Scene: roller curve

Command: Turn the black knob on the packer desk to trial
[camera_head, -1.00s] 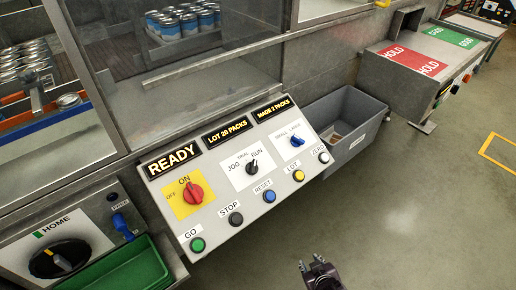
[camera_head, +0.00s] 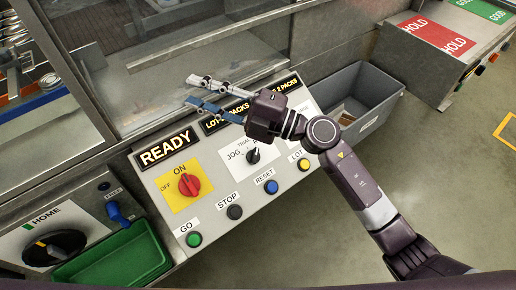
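The black knob (camera_head: 253,156) sits on a white plate on the sloped packer desk (camera_head: 217,215), with JOG to its left and TRIAL above it. Its light pointer mark is up and slightly right; the RUN label is hidden behind my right gripper. My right gripper (camera_head: 191,91) is open and empty, its two fingers pointing left above the displays. It looks apart from the knob, with its body just above and right of it in the picture. My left gripper is not in view.
A red ON/OFF switch (camera_head: 189,185) is left of the knob. Green GO (camera_head: 194,239), black STOP (camera_head: 234,212), blue RESET (camera_head: 271,187) and yellow LOT (camera_head: 303,165) buttons line the front. A grey bin (camera_head: 378,92) stands right of the desk.

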